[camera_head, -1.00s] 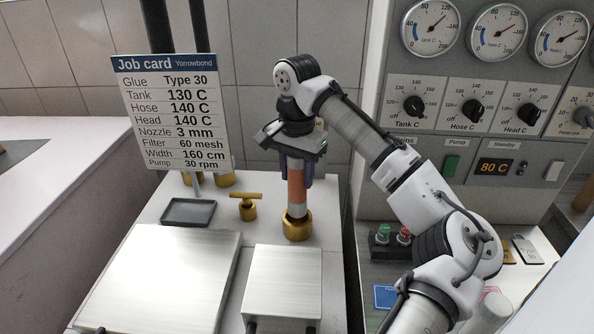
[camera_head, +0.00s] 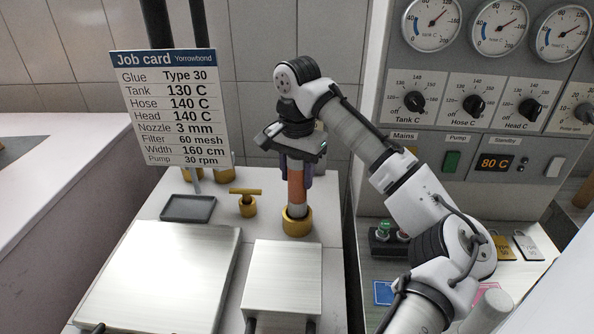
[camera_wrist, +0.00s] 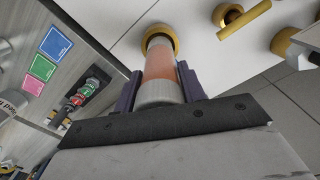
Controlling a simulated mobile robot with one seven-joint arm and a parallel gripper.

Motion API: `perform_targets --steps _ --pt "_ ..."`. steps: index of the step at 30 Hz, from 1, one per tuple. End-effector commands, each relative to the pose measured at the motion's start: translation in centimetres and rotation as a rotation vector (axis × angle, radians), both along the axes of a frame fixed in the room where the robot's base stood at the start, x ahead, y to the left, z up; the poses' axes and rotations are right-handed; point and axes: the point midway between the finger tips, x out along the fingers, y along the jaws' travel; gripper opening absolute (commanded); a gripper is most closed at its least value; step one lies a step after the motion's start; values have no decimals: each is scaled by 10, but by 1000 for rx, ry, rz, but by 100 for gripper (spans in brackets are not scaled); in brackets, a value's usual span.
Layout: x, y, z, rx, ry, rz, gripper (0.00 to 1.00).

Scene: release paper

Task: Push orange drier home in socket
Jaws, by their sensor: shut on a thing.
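The orange drier (camera_head: 296,188) is an upright cylinder with an orange band and pale ends. Its lower end stands in the brass socket (camera_head: 297,224) on the white bench top. How deep it sits cannot be told. My gripper (camera_head: 296,176) points down from above, shut around the upper part of the drier. In the wrist view the drier (camera_wrist: 160,68) lies between the two dark purple fingers, and the brass ring of the socket (camera_wrist: 158,32) surrounds its far end. The drier's top is hidden by my gripper.
A brass T-handled valve (camera_head: 247,205) and a dark shallow tray (camera_head: 188,208) are left of the socket. Two metal lids (camera_head: 283,283) (camera_head: 160,275) lie in front. The job card (camera_head: 170,108) stands behind left. The control panel (camera_head: 465,110) is at right.

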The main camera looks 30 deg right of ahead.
Motion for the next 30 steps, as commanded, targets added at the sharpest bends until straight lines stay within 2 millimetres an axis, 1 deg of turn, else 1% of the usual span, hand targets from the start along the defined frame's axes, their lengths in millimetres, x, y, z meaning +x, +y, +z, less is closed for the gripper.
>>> perform_targets --steps 30 --pt "0 0 -26 0 -1 0 11"
